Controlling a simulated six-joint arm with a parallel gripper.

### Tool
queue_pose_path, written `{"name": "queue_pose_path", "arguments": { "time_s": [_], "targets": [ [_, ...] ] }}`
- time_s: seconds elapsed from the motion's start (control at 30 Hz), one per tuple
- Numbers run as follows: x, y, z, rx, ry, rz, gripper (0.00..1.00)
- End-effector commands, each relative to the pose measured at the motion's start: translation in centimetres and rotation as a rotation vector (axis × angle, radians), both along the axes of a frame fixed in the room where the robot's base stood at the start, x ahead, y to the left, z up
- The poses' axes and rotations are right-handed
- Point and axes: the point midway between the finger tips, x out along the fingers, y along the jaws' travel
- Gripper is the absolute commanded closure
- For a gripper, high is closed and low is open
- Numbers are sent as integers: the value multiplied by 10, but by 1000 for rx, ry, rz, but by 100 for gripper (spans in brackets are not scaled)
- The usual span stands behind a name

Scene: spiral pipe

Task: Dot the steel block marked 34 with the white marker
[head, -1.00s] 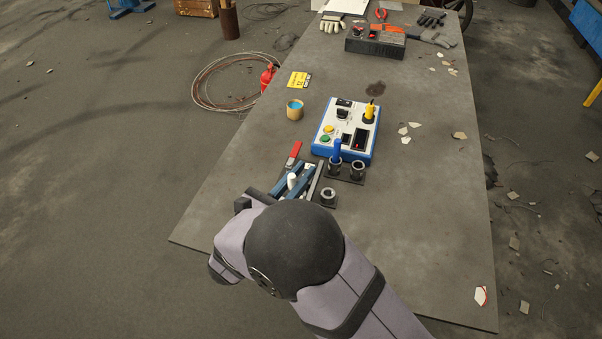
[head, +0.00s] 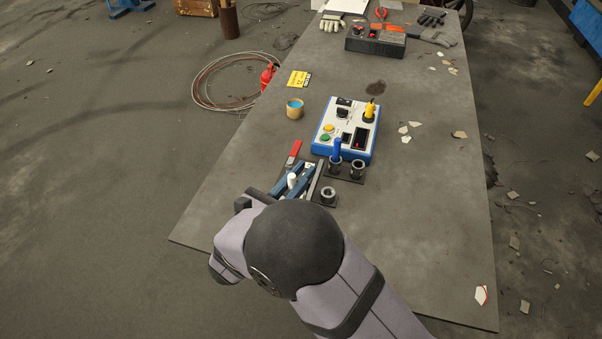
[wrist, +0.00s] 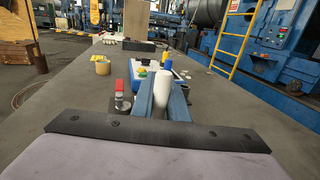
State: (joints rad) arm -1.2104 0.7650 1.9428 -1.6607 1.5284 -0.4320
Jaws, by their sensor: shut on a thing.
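The white marker (head: 291,181) stands between the two blue fingers of my gripper (head: 306,174), which is shut on it. In the wrist view, the white marker (wrist: 161,94) rises between the fingers of my gripper (wrist: 162,86), roughly upright. Its lower end and tip are hidden. The gripper is low over the near part of the table, beside a red-handled clamp (head: 294,151). I cannot make out the steel block marked 34; no such number is readable, and my gripper and arm cover much of the area around the clamp.
A black holder with a blue marker (head: 337,150) and an empty socket (head: 358,169) stands just right of my gripper. Another socket (head: 328,196) is nearer. A blue-and-white control box (head: 346,130) and a tan cup (head: 295,109) stand farther back. The table's right side is mostly clear.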

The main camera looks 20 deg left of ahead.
Motion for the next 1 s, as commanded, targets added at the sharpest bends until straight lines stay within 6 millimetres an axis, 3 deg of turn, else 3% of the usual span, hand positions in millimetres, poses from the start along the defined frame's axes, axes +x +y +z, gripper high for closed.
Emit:
{"name": "queue_pose_path", "arguments": {
  "time_s": [1.0],
  "targets": [
    [0,0,-8,0,0,0,100]
  ]
}}
